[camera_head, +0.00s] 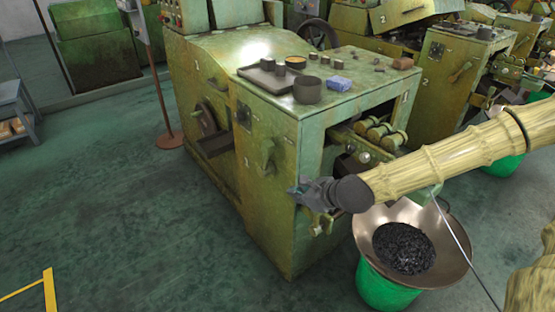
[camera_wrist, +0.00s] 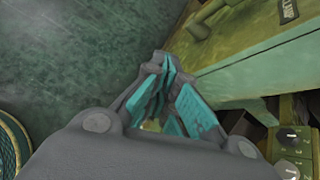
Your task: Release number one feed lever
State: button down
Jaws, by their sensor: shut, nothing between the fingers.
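The number one machine (camera_head: 225,150) is a worn yellow-green box marked 1. A green lever (camera_head: 268,156), which looks like its feed lever, stands upright on the front left face. Its angle is hard to read. In the wrist view an olive knobbed part (camera_wrist: 200,27) at the top looks like part of this lever. My gripper (camera_head: 298,189) is beside the machine's front corner, below and right of the lever. In the wrist view my gripper (camera_wrist: 168,65) has its teal-padded fingers together at the tips, empty, and appears apart from the olive part.
A wide metal bowl (camera_head: 445,262) of dark pieces on a green bucket (camera_head: 385,288) stands below my arm. Rollers (camera_head: 380,135) sit in the machine's open bay. A tray, cups and a blue block (camera_head: 340,82) lie on top.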

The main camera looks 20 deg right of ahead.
notch_tip(320, 180, up, 7)
jog(key=w+d+m+t, duration=0.1)
jog(key=w+d+m, duration=0.1)
jog(key=d+m, duration=0.1)
jog(key=shift+w+m+t, duration=0.4)
jog(key=shift+m, duration=0.1)
jog(key=shift+a+f, duration=0.1)
jog(key=w+r+x, duration=0.1)
jog(key=r+x, duration=0.1)
jog(key=x, duration=1)
jog(key=shift+w+a+b, duration=0.4)
jog(key=shift+w+a, duration=0.05)
jog(key=shift+a, duration=0.05)
jog(key=shift+r+p, duration=0.3)
